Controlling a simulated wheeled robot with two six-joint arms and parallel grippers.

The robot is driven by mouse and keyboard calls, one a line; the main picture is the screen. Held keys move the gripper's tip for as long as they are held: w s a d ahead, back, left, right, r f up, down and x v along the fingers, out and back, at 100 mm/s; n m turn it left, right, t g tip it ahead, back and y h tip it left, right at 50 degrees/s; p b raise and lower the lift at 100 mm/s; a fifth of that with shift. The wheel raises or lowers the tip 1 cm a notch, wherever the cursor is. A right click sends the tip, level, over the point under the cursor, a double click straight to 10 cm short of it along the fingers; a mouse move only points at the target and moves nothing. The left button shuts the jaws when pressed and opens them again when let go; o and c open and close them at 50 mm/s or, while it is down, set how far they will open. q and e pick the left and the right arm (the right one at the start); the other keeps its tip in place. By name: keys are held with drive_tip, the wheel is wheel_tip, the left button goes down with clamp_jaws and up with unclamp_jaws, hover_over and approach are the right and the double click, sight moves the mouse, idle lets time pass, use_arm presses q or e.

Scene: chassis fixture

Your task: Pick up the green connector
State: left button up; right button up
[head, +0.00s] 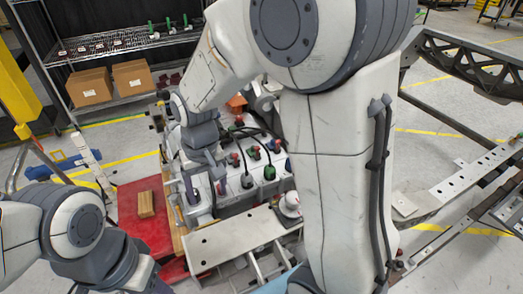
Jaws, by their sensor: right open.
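A green connector (269,172) with a black cable stands on the grey metal chassis fixture (240,201), just left of my large right arm link. My right gripper (204,188) points down over the left part of the fixture. It is open, to the left of the green connector and apart from it. Whether anything lies between its fingers is too small to tell. My left arm is at the lower left, and its gripper is not visible. My right arm hides the fixture's right part.
Black cables and red-topped parts (233,158) crowd the fixture around the connector. A wooden block (145,204) lies on a red surface (150,232) at left. A wire shelf (120,40) with cardboard boxes (90,87) stands behind.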

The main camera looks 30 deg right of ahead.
drive_tip(key=w+d+m+p, duration=0.45)
drive_tip(key=w+d, duration=0.35)
drive_tip(key=d, duration=0.3)
drive_tip(key=m+p, duration=0.2)
drive_tip(key=m, duration=0.3)
approach(270, 166)
drive_tip(key=shift+a+f+h, duration=0.1)
drive_tip(key=shift+a+h, duration=0.15)
drive_tip(key=shift+h, duration=0.05)
wheel_tip(270, 166, down, 5)
drive_tip(key=shift+d+r+p, duration=0.15)
drive_tip(key=shift+p, duration=0.55)
wheel_tip(270, 166, down, 5)
drive_tip(key=p, duration=0.3)
drive_tip(key=shift+r, duration=0.1)
drive_tip(key=shift+w+f, duration=0.1)
drive_tip(key=shift+f, duration=0.35)
use_arm(q)
wheel_tip(270, 166, up, 13)
use_arm(e)
clamp_jaws()
